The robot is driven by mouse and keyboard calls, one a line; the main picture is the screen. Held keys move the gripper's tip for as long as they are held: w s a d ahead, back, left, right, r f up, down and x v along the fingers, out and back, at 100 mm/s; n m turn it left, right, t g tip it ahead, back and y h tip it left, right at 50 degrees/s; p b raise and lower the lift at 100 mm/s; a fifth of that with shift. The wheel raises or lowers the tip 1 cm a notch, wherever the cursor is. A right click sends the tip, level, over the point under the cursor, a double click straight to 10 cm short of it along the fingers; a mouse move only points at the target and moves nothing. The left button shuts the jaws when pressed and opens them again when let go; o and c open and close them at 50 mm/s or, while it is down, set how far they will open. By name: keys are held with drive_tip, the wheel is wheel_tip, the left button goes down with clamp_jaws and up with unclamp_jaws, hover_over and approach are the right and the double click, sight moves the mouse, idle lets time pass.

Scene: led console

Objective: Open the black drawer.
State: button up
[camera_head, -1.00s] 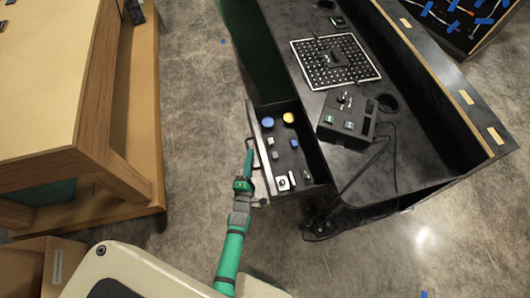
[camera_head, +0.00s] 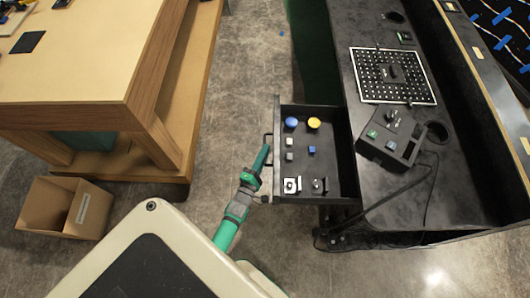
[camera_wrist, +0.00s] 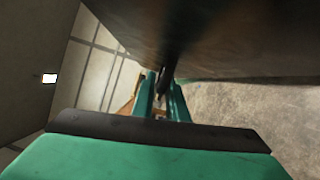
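The black drawer (camera_head: 335,148) stands pulled out from the left side of the black console (camera_head: 350,90), and its inside is visible. It holds blue and yellow round pieces and several small blocks and parts. Its dark handle (camera_head: 268,147) is on the left-facing front. My gripper (camera_head: 265,150) is at this handle, reaching up from below. In the wrist view, the green fingers (camera_wrist: 162,95) sit close on either side of a dark bar that looks like the handle (camera_wrist: 166,78). The drawer front fills the upper part there. Exact finger contact is partly hidden.
A wooden table (camera_head: 90,60) stands at the left, with an open cardboard box (camera_head: 65,208) below it. Grey floor (camera_head: 235,100) lies free between the table and the drawer. A perforated board (camera_head: 390,75) and a control box (camera_head: 390,138) are on the console top.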

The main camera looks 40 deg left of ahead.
drive_tip(key=shift+o, duration=1.2)
drive_tip(key=v, duration=1)
drive_tip(key=shift+s+d, duration=0.15)
drive_tip(key=shift+s, duration=0.25)
